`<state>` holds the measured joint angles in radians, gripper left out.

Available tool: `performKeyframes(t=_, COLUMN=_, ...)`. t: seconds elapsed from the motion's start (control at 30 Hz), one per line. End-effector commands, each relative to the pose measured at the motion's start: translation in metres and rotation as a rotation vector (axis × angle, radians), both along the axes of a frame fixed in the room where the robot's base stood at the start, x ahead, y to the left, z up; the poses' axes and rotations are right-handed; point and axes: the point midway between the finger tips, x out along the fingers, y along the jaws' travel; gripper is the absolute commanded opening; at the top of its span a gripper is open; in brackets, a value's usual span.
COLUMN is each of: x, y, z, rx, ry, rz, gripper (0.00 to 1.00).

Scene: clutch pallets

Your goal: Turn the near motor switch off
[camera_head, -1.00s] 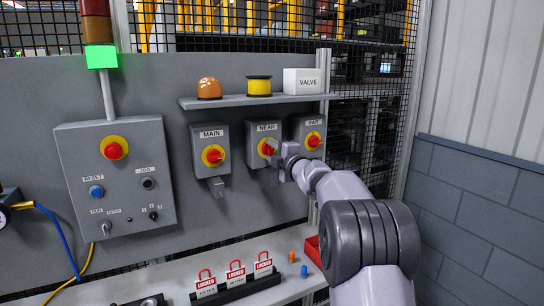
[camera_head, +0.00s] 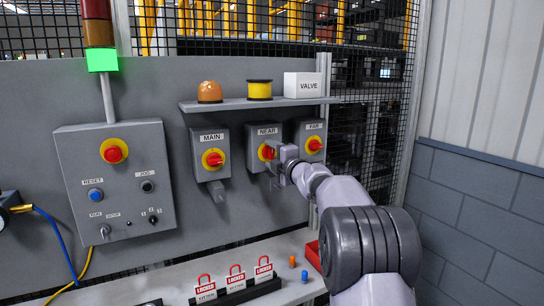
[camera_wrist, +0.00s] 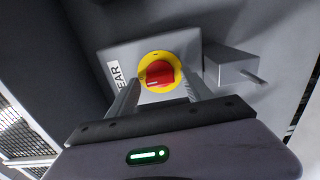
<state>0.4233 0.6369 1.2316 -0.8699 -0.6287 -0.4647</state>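The NEAR switch is a grey box with a red knob on a yellow disc (camera_head: 267,152), between the MAIN switch (camera_head: 214,159) and the FAR switch (camera_head: 314,144). My gripper (camera_head: 281,163) is right in front of it and hides part of its lower right side. In the wrist view the red knob (camera_wrist: 160,75) sits on its yellow ring, beside a partly cut-off label reading "EAR". My gripper (camera_wrist: 160,92) is open, with one finger on each side of the knob. A gap shows between fingers and knob; contact cannot be told.
A shelf (camera_head: 240,104) with a VALVE box (camera_head: 303,85) is above the switches. A control panel (camera_head: 118,190) is at left, under a lit green lamp (camera_head: 101,59). Red LOCKED tags (camera_head: 236,278) stand on the ledge below. Wire mesh is at right.

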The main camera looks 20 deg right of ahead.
Motion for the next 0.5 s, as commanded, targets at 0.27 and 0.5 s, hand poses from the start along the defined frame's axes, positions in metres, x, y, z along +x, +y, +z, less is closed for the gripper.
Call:
performKeyframes(t=0.27, x=-0.003, y=-0.001, z=-0.001, rx=0.002, ry=0.002, rz=-0.001, gripper=0.58)
performKeyframes(t=0.5, x=-0.058, y=-0.003, z=0.0, rx=0.002, ry=0.002, rz=-0.003, gripper=0.58)
